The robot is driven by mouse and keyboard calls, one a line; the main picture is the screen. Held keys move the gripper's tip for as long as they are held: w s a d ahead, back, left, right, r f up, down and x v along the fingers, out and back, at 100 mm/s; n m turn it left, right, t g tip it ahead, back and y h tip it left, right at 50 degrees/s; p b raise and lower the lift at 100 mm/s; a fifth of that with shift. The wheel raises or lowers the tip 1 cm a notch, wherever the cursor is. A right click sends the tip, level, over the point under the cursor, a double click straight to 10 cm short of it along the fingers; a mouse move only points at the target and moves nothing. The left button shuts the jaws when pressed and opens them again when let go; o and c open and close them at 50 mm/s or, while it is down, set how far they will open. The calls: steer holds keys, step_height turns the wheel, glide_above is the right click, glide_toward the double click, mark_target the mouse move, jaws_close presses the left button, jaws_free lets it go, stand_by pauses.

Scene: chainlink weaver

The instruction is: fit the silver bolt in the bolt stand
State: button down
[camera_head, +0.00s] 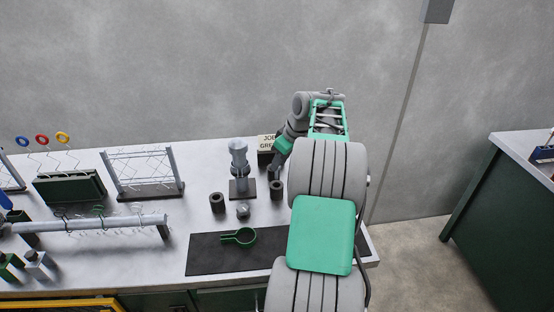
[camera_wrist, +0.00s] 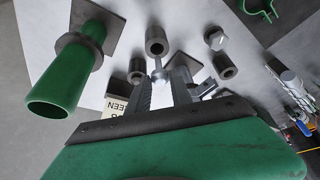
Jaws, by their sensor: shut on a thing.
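My gripper (camera_wrist: 160,77) shows in the wrist view, its two grey fingers shut on a small silver piece, which looks like the silver bolt (camera_wrist: 157,63). Its thin shank points away from the fingers. Short dark hollow cylinders stand around it: one (camera_wrist: 156,42) just beyond the piece, one (camera_wrist: 137,68) to the left and one (camera_wrist: 227,67) to the right. Any of these may be the bolt stand; I cannot tell which. Whether the piece touches a cylinder is unclear. In the head view the fingers are small and partly hidden beside a dark cylinder (camera_head: 277,189).
A silver hexagonal part (camera_head: 242,210) lies near another dark cylinder (camera_head: 217,203). A green tube (camera_wrist: 65,85) rises close at the wrist view's left. A green ring tool (camera_head: 240,237) lies on a black mat (camera_head: 208,262).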

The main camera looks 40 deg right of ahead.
step_height(320, 180, down, 7)
steer(key=b, duration=0.5)
steer(key=shift+f, duration=0.1)
steer(key=c, duration=1.1)
jaws_free()
steer(key=v, duration=0.7)
steer(key=shift+s+r, duration=0.15)
steer(key=shift+r, duration=0.2)
